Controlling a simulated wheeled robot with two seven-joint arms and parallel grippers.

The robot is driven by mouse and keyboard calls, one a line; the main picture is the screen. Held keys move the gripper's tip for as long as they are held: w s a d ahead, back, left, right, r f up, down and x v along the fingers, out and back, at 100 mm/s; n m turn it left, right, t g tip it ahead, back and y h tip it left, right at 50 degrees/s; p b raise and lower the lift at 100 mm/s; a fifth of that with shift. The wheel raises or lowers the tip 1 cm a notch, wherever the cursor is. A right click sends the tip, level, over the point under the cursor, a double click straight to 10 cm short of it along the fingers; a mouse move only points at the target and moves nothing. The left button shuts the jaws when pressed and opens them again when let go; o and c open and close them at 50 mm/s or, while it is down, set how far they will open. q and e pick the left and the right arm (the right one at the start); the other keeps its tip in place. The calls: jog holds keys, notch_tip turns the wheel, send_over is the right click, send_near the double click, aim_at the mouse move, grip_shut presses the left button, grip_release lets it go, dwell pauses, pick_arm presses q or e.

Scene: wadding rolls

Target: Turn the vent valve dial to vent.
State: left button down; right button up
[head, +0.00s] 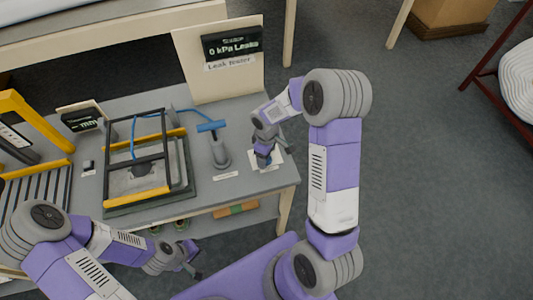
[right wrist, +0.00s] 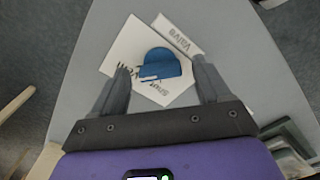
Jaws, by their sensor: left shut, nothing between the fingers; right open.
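The vent valve dial (right wrist: 160,62) is a blue rounded knob on a white card (right wrist: 120,50) in the right wrist view. A short pale mark shows on its lower edge, near lettering that reads "shut" and "vent". My right gripper (right wrist: 161,68) is open, with one finger on each side of the dial in the picture. I cannot tell whether the fingers are level with it or touch it. In the head view my right gripper (head: 263,160) points down over the card and mostly hides the dial. My left gripper (head: 194,266) is shut and empty, low in front of the bench.
A "Valve" name block (right wrist: 178,36) lies by the card. On the bench (head: 240,184), a grey device with a blue handle (head: 212,127) stands left of my right gripper, and a black-framed fixture (head: 150,195) further left. The leak tester panel (head: 228,75) stands behind.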

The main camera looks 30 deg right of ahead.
notch_tip(320, 180, up, 8)
jog(key=shift+f+p, duration=0.15)
jog(key=shift+p, duration=0.4)
pick_arm(q)
jog(key=shift+r, duration=0.55)
pick_arm(e)
jog(key=shift+f, duration=0.1)
